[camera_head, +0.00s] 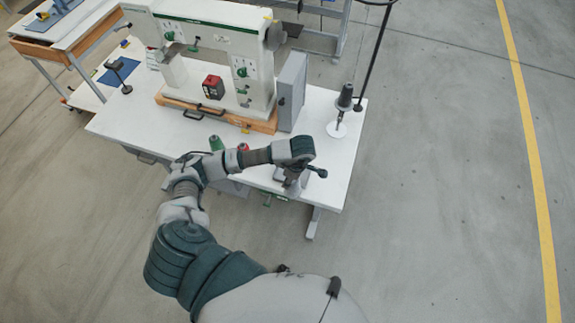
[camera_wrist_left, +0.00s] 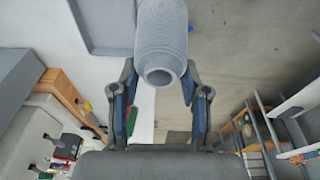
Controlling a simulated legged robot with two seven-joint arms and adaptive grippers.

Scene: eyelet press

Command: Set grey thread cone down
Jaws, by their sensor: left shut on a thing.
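The grey thread cone (camera_wrist_left: 160,40) fills the top middle of the left wrist view, its hollow round end facing the camera. My left gripper (camera_wrist_left: 158,72) has its two blue-padded fingers on either side of the cone and is shut on it. In the head view my left gripper (camera_head: 293,182) is over the front right part of the white table (camera_head: 330,165). The held cone is mostly hidden there by my arm. My right gripper is not in view.
A dark cone (camera_head: 345,97) stands on a thread stand with a white round base (camera_head: 336,130). The press machine (camera_head: 225,50) sits on an orange wooden base (camera_head: 215,113), with a grey panel (camera_head: 292,90) beside it. Green (camera_head: 216,143) and red (camera_head: 243,147) cones stand near my forearm.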

